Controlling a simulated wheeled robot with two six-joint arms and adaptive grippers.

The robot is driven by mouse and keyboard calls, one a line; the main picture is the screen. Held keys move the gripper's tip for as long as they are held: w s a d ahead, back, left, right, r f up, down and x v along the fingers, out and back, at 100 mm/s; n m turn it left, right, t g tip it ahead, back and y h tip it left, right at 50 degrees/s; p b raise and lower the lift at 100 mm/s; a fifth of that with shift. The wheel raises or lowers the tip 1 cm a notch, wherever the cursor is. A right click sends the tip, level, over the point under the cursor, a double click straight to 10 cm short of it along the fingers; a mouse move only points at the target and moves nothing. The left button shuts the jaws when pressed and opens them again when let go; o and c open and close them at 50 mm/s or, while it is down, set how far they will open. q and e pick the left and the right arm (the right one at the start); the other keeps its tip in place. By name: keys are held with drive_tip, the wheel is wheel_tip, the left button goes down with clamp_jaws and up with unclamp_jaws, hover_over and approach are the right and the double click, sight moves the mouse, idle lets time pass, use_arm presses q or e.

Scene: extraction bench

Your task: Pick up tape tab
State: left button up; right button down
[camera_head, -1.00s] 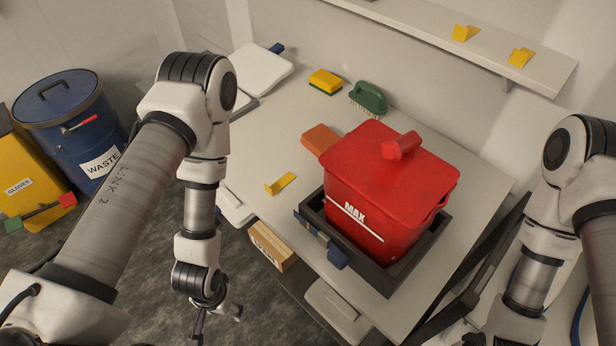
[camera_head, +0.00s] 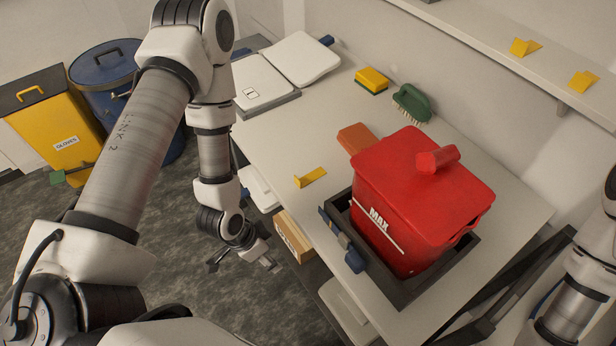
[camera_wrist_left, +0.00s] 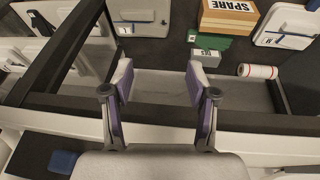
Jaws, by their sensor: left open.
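A small yellow tape tab (camera_head: 310,178) lies on the light bench top, left of the red lidded bucket (camera_head: 415,200). One end of the tab is raised. Two similar yellow tabs sit on the wall shelf, one at left (camera_head: 524,47) and one at right (camera_head: 583,82). My left gripper (camera_head: 242,265) is open and empty, beside the bench's front edge and lower in the picture than the tab. Its spread fingers show in the left wrist view (camera_wrist_left: 160,82), with no tape tab between them. My right gripper is out of view; only part of that arm shows.
The bucket stands in a dark tray (camera_head: 408,292). An orange block (camera_head: 354,138), a yellow sponge (camera_head: 371,80) and a green brush (camera_head: 411,102) lie behind. A wooden SPARE box (camera_wrist_left: 229,17) sits below the bench edge. Bare bench surrounds the tab.

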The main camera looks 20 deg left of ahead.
sight(297, 181)
use_arm(q)
drive_tip(key=w+a+r+t+h, duration=0.1)
drive_tip(key=w+a+r+t, duration=0.15)
drive_tip(key=w+r, duration=0.35)
drive_tip(key=w+a+r+t+h, duration=0.1)
drive_tip(key=w+a+r+t, duration=0.15)
drive_tip(key=w+r, duration=0.45)
drive_tip(key=shift+n+t, duration=0.3)
drive_tip(key=shift+n, duration=0.1)
drive_tip(key=x, duration=0.4)
drive_tip(key=p+x, duration=0.1)
drive_tip(key=x, duration=0.2)
drive_tip(key=shift+s+d+f, duration=0.15)
drive_tip(key=shift+s+d, duration=0.1)
drive_tip(key=shift+d, duration=0.1)
drive_tip(key=shift+w+d+f+y, duration=0.15)
drive_tip(key=shift+w+f+y, duration=0.1)
drive_tip(key=shift+f+y, duration=0.05)
drive_tip(key=c, duration=0.8)
